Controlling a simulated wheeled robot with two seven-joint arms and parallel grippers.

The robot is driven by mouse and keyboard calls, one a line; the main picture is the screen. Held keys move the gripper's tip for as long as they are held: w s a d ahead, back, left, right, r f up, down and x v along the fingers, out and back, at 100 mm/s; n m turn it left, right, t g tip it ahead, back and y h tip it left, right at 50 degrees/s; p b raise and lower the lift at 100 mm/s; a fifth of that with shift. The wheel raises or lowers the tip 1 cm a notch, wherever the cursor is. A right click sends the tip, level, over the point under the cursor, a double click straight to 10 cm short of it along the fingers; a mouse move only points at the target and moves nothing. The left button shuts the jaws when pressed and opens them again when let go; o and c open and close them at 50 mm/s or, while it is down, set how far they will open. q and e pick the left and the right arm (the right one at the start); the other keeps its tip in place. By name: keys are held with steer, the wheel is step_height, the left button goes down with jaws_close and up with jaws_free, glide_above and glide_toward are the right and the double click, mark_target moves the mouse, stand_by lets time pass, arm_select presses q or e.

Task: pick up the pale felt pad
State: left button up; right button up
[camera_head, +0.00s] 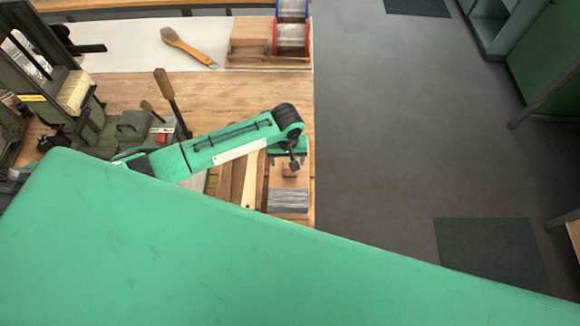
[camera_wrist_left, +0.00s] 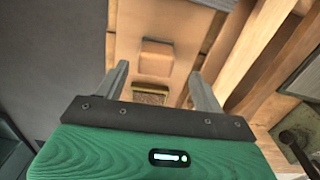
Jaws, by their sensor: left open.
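I cannot surely pick out the pale felt pad. A grey, streaked flat block (camera_head: 289,200) lies at the table's front right edge in the head view, and I cannot tell if it is felt. My left gripper (camera_head: 290,166) hangs just beyond it, over a wooden piece at the table's right edge. In the left wrist view the open left gripper (camera_wrist_left: 158,72) has its fingers apart, with nothing held. A small wooden block (camera_wrist_left: 155,54) and a brown, rough-topped piece (camera_wrist_left: 152,93) show between the fingers. The right gripper is not in view.
Wooden slats (camera_head: 249,180) lie left of the gripper. A brush (camera_head: 186,46) lies on a pale mat, beside a wooden stand with spools (camera_head: 292,36). A green machine with levers (camera_head: 130,127) stands at the left.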

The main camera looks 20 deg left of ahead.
mark_target(286, 172)
arm_select(q)
steer(key=shift+s+d+f+p, duration=0.15)
steer(key=shift+d+f+p, duration=0.05)
steer(key=shift+f+p, duration=0.45)
steer(key=shift+d+f+p, duration=0.2)
steer(key=shift+f+p, duration=0.1)
steer(key=shift+f, duration=1.6)
steer(key=c, duration=1.1)
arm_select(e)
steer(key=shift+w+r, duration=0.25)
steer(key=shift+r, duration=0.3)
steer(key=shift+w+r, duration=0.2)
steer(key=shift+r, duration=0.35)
